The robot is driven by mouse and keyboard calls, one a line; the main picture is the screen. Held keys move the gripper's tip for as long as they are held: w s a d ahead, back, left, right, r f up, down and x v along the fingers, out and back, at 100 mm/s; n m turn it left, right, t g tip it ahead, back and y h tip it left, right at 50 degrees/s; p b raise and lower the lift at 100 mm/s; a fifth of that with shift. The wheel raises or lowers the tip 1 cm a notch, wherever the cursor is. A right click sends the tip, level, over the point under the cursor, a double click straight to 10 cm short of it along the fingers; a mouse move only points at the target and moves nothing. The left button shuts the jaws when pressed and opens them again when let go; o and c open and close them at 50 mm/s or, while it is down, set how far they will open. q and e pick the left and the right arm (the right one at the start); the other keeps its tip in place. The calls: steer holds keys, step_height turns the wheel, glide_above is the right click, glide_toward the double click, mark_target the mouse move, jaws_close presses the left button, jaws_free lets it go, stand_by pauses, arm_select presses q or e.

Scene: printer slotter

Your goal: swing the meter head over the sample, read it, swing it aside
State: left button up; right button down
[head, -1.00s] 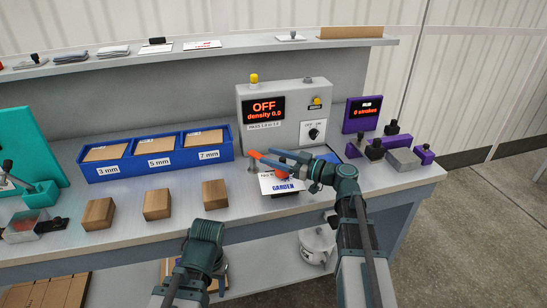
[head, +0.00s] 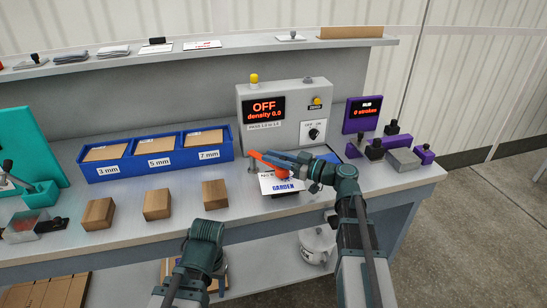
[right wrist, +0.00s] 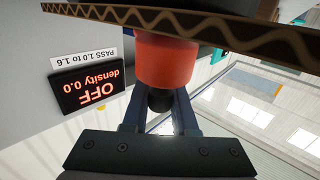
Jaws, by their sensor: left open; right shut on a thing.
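The grey meter box (head: 285,100) stands at the back of the bench; its display (head: 264,108) reads OFF, density 0.0. An orange meter head arm (head: 268,161) reaches out in front of it, above the white sample card marked GARDEN (head: 284,187). My right gripper (head: 290,159) is shut at the orange part. In the right wrist view its fingers (right wrist: 160,100) close on a dark knob below the orange-red cylinder (right wrist: 166,60). The display also shows there (right wrist: 90,87). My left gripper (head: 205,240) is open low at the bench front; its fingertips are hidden.
A blue three-bay tray (head: 155,172) holds cards at the left, with several wooden blocks (head: 157,205) before it. A purple counter (head: 362,114) and a clamp-like purple fixture (head: 425,155) stand right. A teal device (head: 30,150) is far left. Bench front is partly clear.

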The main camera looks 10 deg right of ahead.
stand_by(0.8)
steer(key=shift+w+d+n+g+y, duration=1)
steer(key=shift+w+n+g+y, duration=0.15)
steer(key=shift+g, duration=0.35)
steer(key=shift+w+d+n+g+y, duration=0.1)
steer(key=shift+d+n+g+y, duration=0.2)
steer(key=shift+n+g, duration=0.35)
steer(key=shift+w+d+n+g+y, duration=0.1)
steer(key=shift+d+n+g+y, duration=0.25)
steer(key=shift+g, duration=0.5)
steer(key=shift+a, duration=0.15)
steer(key=shift+s, duration=0.1)
steer(key=c, duration=0.7)
jaws_free()
steer(key=v, duration=1.3)
steer(key=shift+s+d+r, duration=0.1)
steer(key=shift+d, duration=0.3)
